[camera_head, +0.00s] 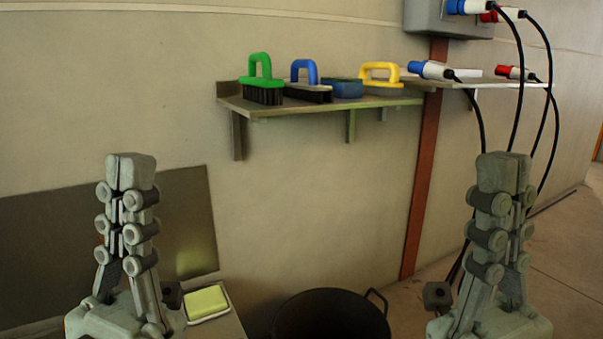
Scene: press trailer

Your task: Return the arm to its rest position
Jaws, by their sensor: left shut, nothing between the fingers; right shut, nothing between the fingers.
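My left gripper (127,168) stands upright at the lower left of the head view, fingers pointing up. Its fingers are together with nothing between them. My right gripper (503,168) stands upright at the lower right, also shut and empty. Both grippers are apart from the shelf and the things on it. The arm links below both grippers are mostly cut off by the bottom edge of the view.
A wall shelf (345,103) holds a green brush (262,82), a blue brush (306,80), a blue block (346,87) and a yellow-handled tool (381,77). Cabled plugs (430,70) lie to the right. A black tub (332,318) and yellow sponge (206,302) are below.

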